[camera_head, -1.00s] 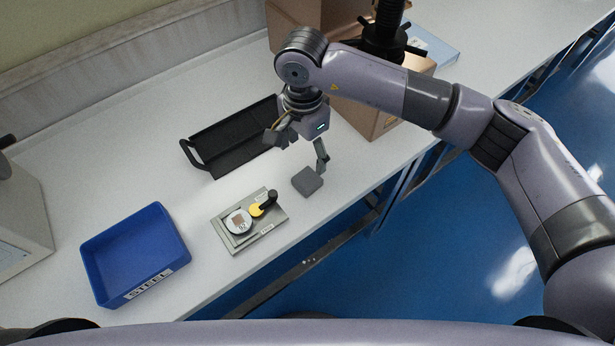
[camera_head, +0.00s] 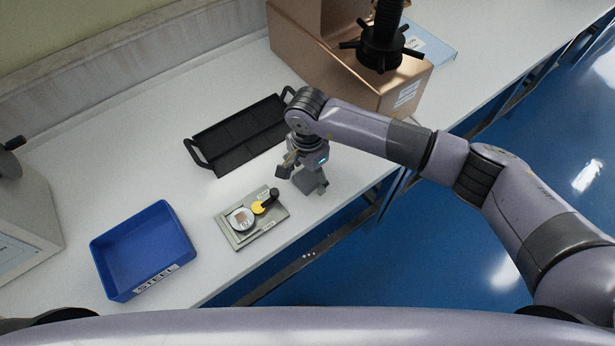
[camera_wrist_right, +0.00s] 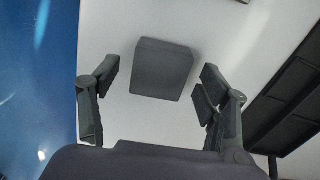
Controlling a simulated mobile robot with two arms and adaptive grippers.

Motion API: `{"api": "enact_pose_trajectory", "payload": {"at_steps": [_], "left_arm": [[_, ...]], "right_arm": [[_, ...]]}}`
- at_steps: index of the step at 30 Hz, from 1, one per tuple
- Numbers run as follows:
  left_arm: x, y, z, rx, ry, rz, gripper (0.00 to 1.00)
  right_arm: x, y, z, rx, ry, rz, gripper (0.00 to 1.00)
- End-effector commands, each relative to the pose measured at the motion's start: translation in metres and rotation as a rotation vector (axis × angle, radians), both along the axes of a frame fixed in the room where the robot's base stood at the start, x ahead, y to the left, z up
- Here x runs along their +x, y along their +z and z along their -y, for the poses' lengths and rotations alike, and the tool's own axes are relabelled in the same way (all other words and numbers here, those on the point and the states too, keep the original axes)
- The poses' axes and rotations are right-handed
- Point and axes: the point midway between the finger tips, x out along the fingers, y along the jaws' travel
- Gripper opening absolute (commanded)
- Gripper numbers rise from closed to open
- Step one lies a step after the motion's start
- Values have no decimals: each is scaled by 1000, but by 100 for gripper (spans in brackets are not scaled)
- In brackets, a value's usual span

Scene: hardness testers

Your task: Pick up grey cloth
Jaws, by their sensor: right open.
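The grey cloth (camera_wrist_right: 162,69) is a small, dark grey, folded square pad on the white table. In the right wrist view it lies ahead of and between the spread fingers of my right gripper (camera_wrist_right: 155,108). In the head view the cloth (camera_head: 308,180) is partly hidden by my right gripper (camera_head: 304,182), which points down over it. The right gripper is open and holds nothing. My left gripper is not in view.
A black tray (camera_head: 238,138) with handles lies behind the gripper. A grey plate with a round dial gauge (camera_head: 242,218) is to its left. A blue bin marked STEEL (camera_head: 170,272) stands further left. A copper-coloured machine (camera_head: 350,78) stands behind right. The table's front edge is close.

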Motion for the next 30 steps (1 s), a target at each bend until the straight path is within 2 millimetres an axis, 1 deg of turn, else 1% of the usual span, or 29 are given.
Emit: {"api": "enact_pose_trajectory", "payload": {"at_steps": [2,21,30], "left_arm": [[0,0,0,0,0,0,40],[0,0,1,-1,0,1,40],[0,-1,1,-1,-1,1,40]], "right_arm": [[0,0,0,0,0,0,69],[0,1,0,0,0,0,27],[1,4,0,1,0,1,27]]}}
